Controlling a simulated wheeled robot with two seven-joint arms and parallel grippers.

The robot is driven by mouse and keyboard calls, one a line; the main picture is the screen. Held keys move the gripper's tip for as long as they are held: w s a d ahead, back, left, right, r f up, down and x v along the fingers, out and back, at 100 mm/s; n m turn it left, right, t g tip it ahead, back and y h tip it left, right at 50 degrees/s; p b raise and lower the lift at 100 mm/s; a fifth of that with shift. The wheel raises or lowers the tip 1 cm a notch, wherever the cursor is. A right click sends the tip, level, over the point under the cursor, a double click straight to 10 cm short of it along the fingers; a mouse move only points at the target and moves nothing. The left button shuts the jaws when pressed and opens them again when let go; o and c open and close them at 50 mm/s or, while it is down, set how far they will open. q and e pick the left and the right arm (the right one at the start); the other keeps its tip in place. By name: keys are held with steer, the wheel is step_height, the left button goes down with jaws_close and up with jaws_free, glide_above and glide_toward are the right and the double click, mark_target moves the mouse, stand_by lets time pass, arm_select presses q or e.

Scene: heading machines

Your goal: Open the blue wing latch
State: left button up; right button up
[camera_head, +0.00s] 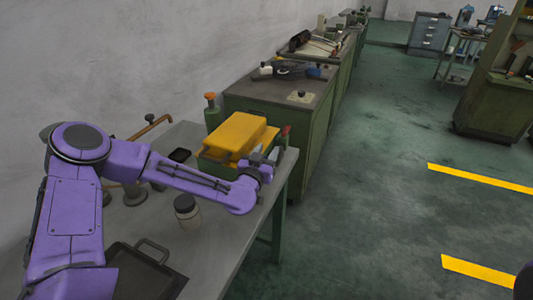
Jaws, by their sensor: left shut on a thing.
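A box with a yellow lid (238,132) and a green lower body (213,165) stands on the grey table. A small pale-blue part, which looks like the wing latch (272,154), shows at the box's right front side. My purple left arm reaches across the front of the box, and my left gripper (266,162) is shut at that latch. The fingers and the arm hide most of the latch, so its exact angle cannot be told. My right gripper is not in view.
A jar with a dark lid (186,212) stands close below my left forearm. A dark tray (143,270) lies at the table's near side. A green bottle with an orange top (211,112) stands behind the box.

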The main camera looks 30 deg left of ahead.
arm_select(q)
steer(key=n+g+y, duration=0.2)
steer(key=n+y, duration=0.1)
steer(key=y, duration=0.1)
steer(key=n+g+y, duration=0.3)
steer(key=y, duration=0.1)
steer(key=a+n+g+y, duration=0.1)
steer(key=n+g+y, duration=0.1)
steer(key=n+y, duration=0.1)
steer(key=shift+s+n+y+b, duration=0.3)
steer(key=shift+s+y+b, duration=0.05)
steer(key=shift+y, duration=0.45)
steer(key=n+g, duration=0.1)
steer(key=g, duration=0.1)
steer(key=n+g+y, duration=0.2)
steer(key=g, duration=0.1)
steer(key=shift+s+a+n+g+b, duration=0.15)
steer(key=shift+s+n+g+b, duration=0.15)
steer(key=shift+b, duration=0.1)
steer(key=shift+s+n+g+y+b, duration=0.2)
steer(key=shift+n+g+y+b, duration=0.15)
steer(key=shift+n+g, duration=0.95)
steer(key=shift+s+n+g+y+b, duration=0.15)
steer(key=shift+n+g+y+b, duration=0.4)
steer(key=shift+g, duration=1.25)
steer(key=shift+a+n+h, duration=0.1)
steer(key=shift+n+h, duration=0.15)
steer(key=shift+h, duration=0.05)
steer(key=o, duration=1)
steer(key=shift+c, duration=0.2)
